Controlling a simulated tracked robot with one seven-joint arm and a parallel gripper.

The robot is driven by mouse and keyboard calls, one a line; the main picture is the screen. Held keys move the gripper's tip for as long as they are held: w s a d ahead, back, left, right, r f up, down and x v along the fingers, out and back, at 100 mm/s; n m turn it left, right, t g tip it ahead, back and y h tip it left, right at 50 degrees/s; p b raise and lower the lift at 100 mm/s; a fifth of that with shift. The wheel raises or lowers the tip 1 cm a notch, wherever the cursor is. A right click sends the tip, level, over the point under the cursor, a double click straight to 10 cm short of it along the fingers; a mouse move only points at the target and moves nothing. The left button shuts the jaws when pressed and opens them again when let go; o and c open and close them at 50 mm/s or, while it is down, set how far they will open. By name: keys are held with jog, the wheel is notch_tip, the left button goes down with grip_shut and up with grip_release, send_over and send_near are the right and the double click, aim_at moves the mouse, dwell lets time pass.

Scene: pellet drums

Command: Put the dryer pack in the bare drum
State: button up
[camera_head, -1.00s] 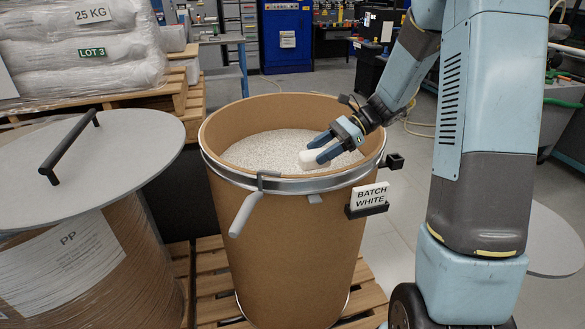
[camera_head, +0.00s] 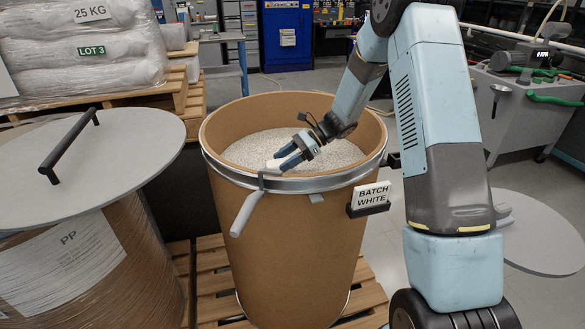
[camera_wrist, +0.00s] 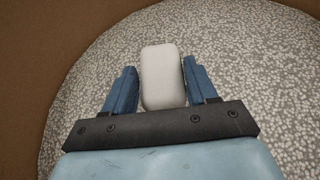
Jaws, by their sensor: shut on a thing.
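My gripper (camera_head: 280,160) is shut on the dryer pack (camera_head: 273,165), a small white rounded block. In the head view the pack shows at the near left rim of the open drum, beside the clamp lever, and is partly hidden by the fingers. In the wrist view the dryer pack (camera_wrist: 161,78) sits between the two blue fingers of my gripper (camera_wrist: 161,80), with pellets behind it. The open brown drum (camera_head: 285,235) has bare fibre walls, a metal rim band and white pellets (camera_head: 250,148) inside. Its tag (camera_head: 371,195) reads "BATCH WHITE".
A wrapped drum (camera_head: 85,265) labelled "PP" stands at left under a grey lid (camera_head: 120,155) with a black handle. The clamp lever (camera_head: 247,212) sticks out at the open drum's front. Stacked sacks (camera_head: 80,60) stand behind left. A grey disc (camera_head: 545,235) lies at right.

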jog(key=shift+w+a+f, duration=0.2)
jog(key=shift+f, duration=0.15)
notch_tip(320, 180, down, 3)
jog(key=shift+d+r, duration=0.1)
jog(key=o, duration=1.1)
